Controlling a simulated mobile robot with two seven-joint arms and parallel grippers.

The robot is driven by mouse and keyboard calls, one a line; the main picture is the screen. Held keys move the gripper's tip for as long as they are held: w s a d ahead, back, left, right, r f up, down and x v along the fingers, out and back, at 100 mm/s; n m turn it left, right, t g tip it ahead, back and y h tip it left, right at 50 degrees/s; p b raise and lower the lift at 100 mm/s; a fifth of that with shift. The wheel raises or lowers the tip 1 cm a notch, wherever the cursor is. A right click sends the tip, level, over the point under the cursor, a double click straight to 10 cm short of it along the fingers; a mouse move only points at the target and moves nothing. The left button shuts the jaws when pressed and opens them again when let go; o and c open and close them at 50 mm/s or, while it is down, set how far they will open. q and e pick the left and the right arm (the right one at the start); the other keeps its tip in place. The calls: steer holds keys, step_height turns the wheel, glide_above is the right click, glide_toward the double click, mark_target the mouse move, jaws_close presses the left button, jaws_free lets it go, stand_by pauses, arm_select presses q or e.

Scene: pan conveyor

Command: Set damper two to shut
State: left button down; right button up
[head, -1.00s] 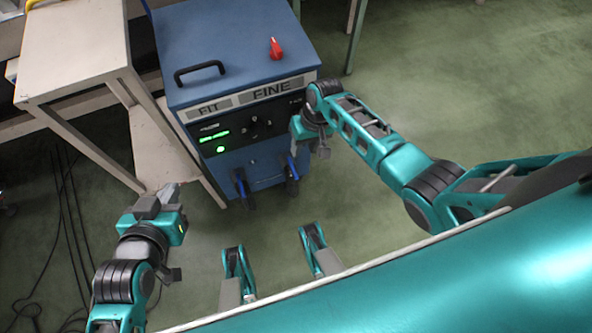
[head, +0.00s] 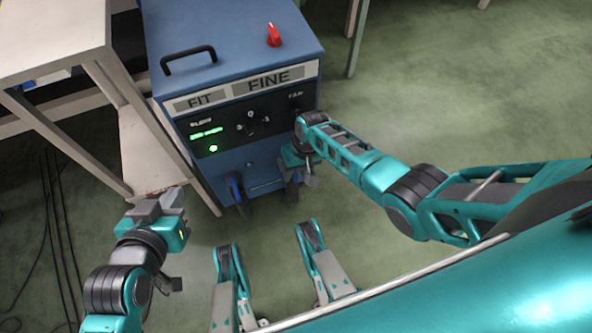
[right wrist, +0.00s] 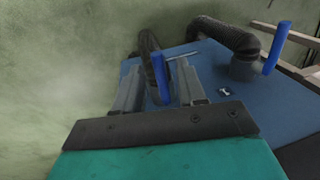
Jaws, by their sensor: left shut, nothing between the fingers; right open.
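A blue cabinet (head: 225,50) has a black control panel (head: 228,131) on its front. A damper with a blue handle (head: 238,190) shows low at the cabinet's front. In the right wrist view, one upright blue handle (right wrist: 160,78) appears between my right gripper's spread fingers (right wrist: 158,72); contact cannot be told. Another blue handle (right wrist: 271,50) stands to the right, beside a black hose. I cannot read which is damper two. In the head view my right gripper (head: 297,172) is at the cabinet's lower right front, mostly hidden. My left gripper (head: 160,203) is shut and empty, left of the cabinet.
A beige table (head: 50,35) stands at the left, close to the cabinet. A red knob (head: 273,35) and a black handle (head: 188,58) are on the cabinet top. A bent black hose (right wrist: 222,32) shows in the right wrist view. Open green floor lies at the right.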

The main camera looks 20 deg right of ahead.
jaws_close()
stand_by(0.6)
